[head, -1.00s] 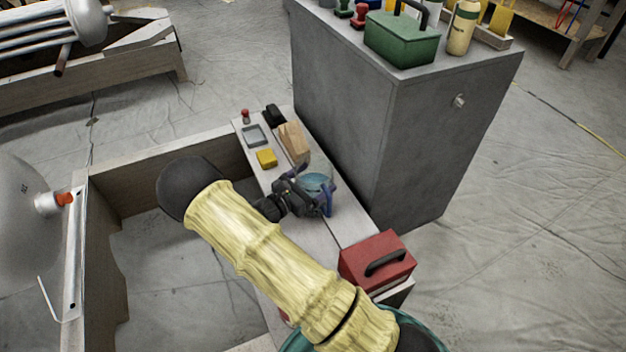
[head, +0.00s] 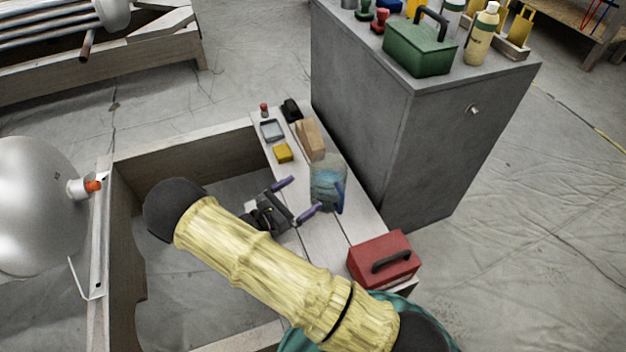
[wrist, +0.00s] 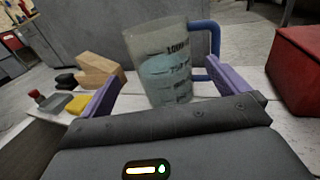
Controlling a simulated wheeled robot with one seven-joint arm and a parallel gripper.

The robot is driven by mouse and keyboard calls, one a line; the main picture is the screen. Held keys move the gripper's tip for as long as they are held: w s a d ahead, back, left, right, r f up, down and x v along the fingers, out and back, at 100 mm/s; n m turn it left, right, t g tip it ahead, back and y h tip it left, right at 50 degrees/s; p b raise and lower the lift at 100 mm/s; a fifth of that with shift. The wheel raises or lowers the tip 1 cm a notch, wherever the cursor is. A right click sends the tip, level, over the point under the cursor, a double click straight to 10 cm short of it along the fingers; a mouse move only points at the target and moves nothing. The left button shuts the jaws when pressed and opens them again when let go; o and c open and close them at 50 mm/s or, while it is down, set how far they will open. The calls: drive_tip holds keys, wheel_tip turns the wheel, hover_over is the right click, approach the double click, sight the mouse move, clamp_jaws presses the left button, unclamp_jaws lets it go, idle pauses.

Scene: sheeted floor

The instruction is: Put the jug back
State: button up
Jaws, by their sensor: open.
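The jug (head: 326,178) is a clear measuring jug with a blue handle and bluish contents. It stands upright on the pale plank bench (head: 315,234), beside the grey cabinet. In the wrist view the jug (wrist: 165,62) shows black volume marks, with its handle on the right. My gripper (head: 299,196) is open and empty, just left of the jug in the head view. In the wrist view its purple fingers (wrist: 168,90) are spread on either side of the jug's lower part, and the jug appears to stand beyond the fingertips.
A wooden block (head: 310,139), yellow block (head: 283,152), grey tray (head: 271,130) and red-topped item (head: 264,109) lie farther along the bench. A red box (head: 383,260) is at the near end. The grey cabinet (head: 400,130) closes off the right side, bearing a green toolbox (head: 420,48).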

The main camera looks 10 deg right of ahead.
drive_tip(key=shift+v, duration=0.9)
